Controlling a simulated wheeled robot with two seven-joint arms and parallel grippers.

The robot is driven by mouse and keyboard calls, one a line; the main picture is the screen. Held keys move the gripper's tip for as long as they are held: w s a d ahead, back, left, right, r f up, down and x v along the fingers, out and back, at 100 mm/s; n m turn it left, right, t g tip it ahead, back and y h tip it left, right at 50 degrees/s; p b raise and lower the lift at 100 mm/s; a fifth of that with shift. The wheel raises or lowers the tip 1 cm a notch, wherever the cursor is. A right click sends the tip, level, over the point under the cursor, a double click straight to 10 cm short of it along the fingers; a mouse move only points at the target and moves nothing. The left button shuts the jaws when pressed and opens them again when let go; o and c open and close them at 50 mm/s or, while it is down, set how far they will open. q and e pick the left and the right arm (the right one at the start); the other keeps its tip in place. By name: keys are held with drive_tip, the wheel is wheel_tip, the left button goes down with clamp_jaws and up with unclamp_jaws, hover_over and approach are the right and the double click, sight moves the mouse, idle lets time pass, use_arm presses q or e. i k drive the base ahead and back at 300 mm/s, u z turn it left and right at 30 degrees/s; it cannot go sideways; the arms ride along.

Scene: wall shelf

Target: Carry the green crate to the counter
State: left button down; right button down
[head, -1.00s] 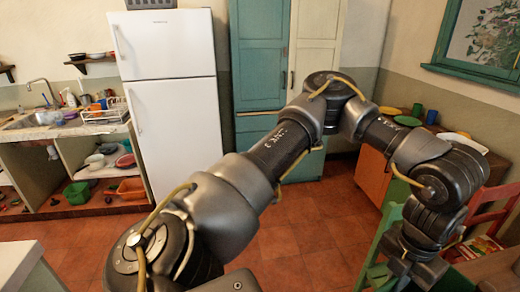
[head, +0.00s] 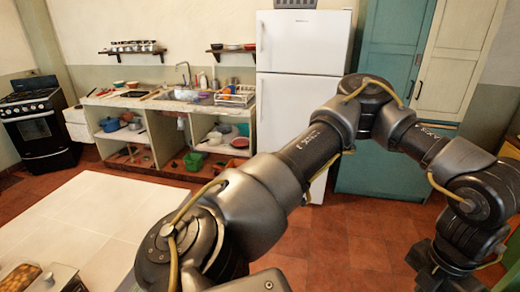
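A small green container (head: 193,161), which may be the green crate, sits low in the open space under the counter. It is too small to make out in detail. The counter (head: 130,99) has a pale top and runs along the back wall, left of the fridge. One dark arm of mine (head: 315,150) crosses the view from the bottom middle to the right edge. Its wrist is at the lower right, and no gripper fingers show. My other arm is not in view.
A white table (head: 105,215) fills the lower left, with a tray of food (head: 20,278) at its edge. A black stove (head: 41,125) stands at the far left, the white fridge (head: 300,60) beside the counter. Red floor (head: 355,235) between is clear.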

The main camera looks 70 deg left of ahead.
sight(122, 222)
drive_tip(key=u, duration=0.3)
drive_tip(key=i, duration=0.55)
drive_tip(key=u, duration=0.85)
drive_tip(key=i, duration=0.65)
drive_tip(key=u, duration=1.25)
drive_tip(key=i, duration=0.45)
drive_tip(key=u, duration=1.15)
drive_tip(key=i, duration=0.55)
drive_tip(key=u, duration=1.05)
drive_tip(key=i, duration=0.55)
drive_tip(key=u, duration=0.25)
